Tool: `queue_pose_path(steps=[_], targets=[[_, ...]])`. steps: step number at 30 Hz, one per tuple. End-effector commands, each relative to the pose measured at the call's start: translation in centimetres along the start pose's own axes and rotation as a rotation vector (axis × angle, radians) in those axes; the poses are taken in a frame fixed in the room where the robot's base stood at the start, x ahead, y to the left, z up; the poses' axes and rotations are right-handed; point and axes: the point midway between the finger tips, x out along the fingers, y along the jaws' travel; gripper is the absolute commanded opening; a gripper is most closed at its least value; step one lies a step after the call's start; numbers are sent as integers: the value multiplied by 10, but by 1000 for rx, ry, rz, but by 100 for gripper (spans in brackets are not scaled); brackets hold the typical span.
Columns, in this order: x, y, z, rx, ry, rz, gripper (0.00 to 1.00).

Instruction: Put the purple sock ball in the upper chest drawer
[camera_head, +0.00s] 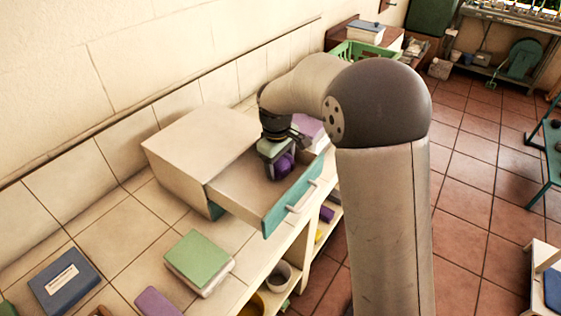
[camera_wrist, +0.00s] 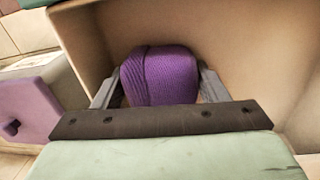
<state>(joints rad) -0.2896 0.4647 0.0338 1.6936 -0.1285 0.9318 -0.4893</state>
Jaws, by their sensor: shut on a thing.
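The purple sock ball (camera_wrist: 160,76) sits between the two fingers of my gripper (camera_wrist: 158,88) in the wrist view. In the head view the purple ball (camera_head: 284,164) shows below my gripper (camera_head: 281,160). My gripper is shut on it, over the open drawer. The drawer (camera_head: 240,186) is pulled out from the small chest (camera_head: 194,146) on the tiled counter. It has a teal front with a pale handle. In the wrist view the drawer's beige inside (camera_wrist: 235,45) surrounds the ball. I cannot tell whether the ball touches the drawer floor.
A green-topped stack (camera_head: 198,258), a dark blue book (camera_head: 64,280) and a purple item (camera_head: 158,301) lie on the counter (camera_head: 120,230) in front. A green basket (camera_head: 362,52) stands behind my arm. A purple block (camera_wrist: 28,110) is beside the drawer in the wrist view.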

Motion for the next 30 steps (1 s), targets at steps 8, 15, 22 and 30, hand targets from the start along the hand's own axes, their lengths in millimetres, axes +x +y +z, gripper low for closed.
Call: queue_pose_path(steps=[8, 15, 22, 30], targets=[[3, 0, 0, 0, 0, 0, 76], [-6, 0, 0, 0, 2, 1, 76], [-48, 1, -1, 1, 5, 3, 76], [-101, 0, 0, 1, 3, 1, 76]])
